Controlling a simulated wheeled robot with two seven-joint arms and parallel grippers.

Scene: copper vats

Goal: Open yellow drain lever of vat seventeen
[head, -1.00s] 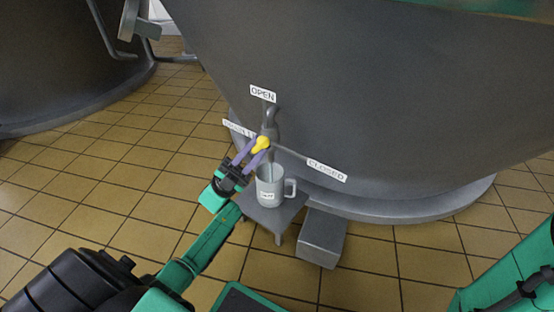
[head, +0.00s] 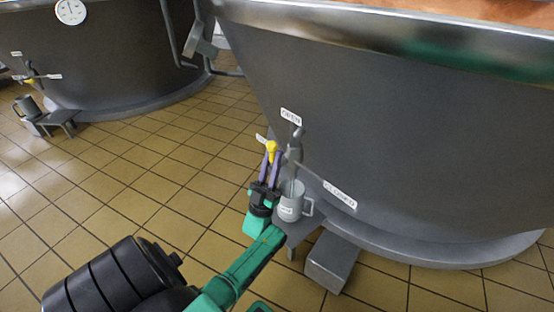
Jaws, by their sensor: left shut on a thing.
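The large grey vat (head: 400,140) fills the right side of the head view. Its drain spout (head: 295,148) carries a lever with a yellow handle (head: 271,147). An OPEN label (head: 291,117) is above the spout and a CLOSED label (head: 340,195) is at lower right. A third label (head: 261,139) at left is mostly hidden behind the handle and fingers. My left gripper (head: 271,158), with purple fingers, is shut on the yellow handle, left of the spout. My right gripper is out of view. No vat number is readable.
A grey mug (head: 290,207) stands below the spout on a small stand (head: 299,230), close to my left gripper. A grey block (head: 332,261) is beside it on the floor. Another vat (head: 110,60) with a gauge (head: 71,11) stands at left. The tiled floor between is clear.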

